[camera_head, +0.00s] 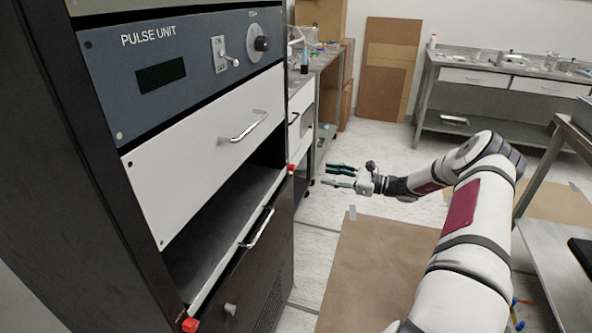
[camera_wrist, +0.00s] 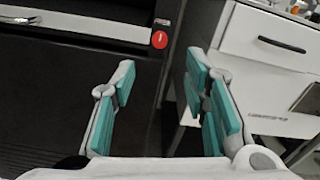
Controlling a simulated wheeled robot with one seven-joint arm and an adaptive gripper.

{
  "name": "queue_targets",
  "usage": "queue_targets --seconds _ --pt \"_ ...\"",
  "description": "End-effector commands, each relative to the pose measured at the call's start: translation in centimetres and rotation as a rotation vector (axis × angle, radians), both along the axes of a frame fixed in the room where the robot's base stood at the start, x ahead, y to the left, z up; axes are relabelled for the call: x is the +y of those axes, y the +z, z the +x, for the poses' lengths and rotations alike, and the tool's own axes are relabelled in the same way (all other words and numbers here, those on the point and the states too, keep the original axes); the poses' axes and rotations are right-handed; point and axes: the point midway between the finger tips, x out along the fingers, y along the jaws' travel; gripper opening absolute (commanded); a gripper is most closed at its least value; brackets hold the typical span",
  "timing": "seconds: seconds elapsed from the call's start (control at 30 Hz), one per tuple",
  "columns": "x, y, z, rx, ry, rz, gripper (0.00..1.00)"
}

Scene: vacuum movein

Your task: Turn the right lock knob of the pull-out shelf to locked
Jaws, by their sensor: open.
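The right lock knob (camera_head: 291,169) is a small red knob at the far right end of the pull-out shelf's white front edge (camera_head: 236,236). In the wrist view the right knob (camera_wrist: 160,40) shows as a red disc with a small light mark, below a dark label. The left lock knob (camera_head: 190,325) is red and sits at the near end of the shelf. My gripper (camera_head: 332,175) is open and empty, in free air right of the right knob and apart from it. In the wrist view the knob lies just beyond the gap between my teal-padded fingers (camera_wrist: 160,78).
A white drawer with a bar handle (camera_head: 244,126) and the blue pulse unit panel (camera_head: 160,75) are above the shelf. A white-drawer bench (camera_head: 302,100) stands behind the rack, right of the knob in the wrist view.

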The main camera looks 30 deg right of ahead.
Motion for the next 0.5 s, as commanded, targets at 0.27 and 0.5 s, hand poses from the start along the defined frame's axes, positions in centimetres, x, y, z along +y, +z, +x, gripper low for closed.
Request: queue_targets --seconds 0.27,0.5 --pt "3.6 -0.1 4.4 0.0 0.004 0.0 0.41" --pt "6.0 -0.1 7.4 0.001 0.004 0.0 0.41"
